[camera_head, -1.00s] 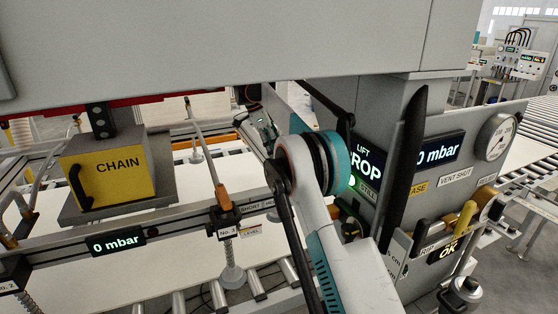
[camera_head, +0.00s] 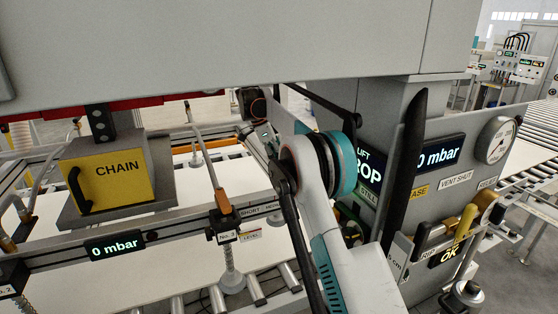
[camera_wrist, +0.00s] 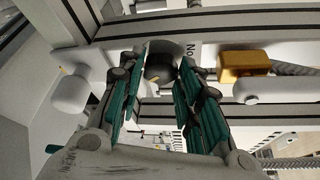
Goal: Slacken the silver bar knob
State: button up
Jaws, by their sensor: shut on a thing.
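In the wrist view, a dark grey rounded knob (camera_wrist: 160,64) with a small yellow mark sits between the fingers of my gripper (camera_wrist: 157,80). It stands against a pale rail, and its silver colour is not clear here. My gripper is shut on this knob, with teal-padded fingers on its left and right sides. In the head view, my arm covers most of the gripper, and the knob cannot be made out.
A yellow block (camera_wrist: 243,65) on a braided hose sits just right of the fingers. A white rounded part (camera_wrist: 70,93) stands to the left.

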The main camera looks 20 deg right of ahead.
jog(key=n+t, duration=0.1)
jog(key=n, duration=0.2)
jog(key=shift+s+h, duration=0.15)
jog(key=shift+h, duration=0.15)
jog(key=shift+s+n+t+b, duration=0.1)
jog(key=shift+n+t+b, duration=0.55)
jog(key=shift+n, duration=1.25)
jog(key=shift+n+t, duration=0.25)
jog(key=shift+n, duration=0.05)
jog(key=o, duration=1.1)
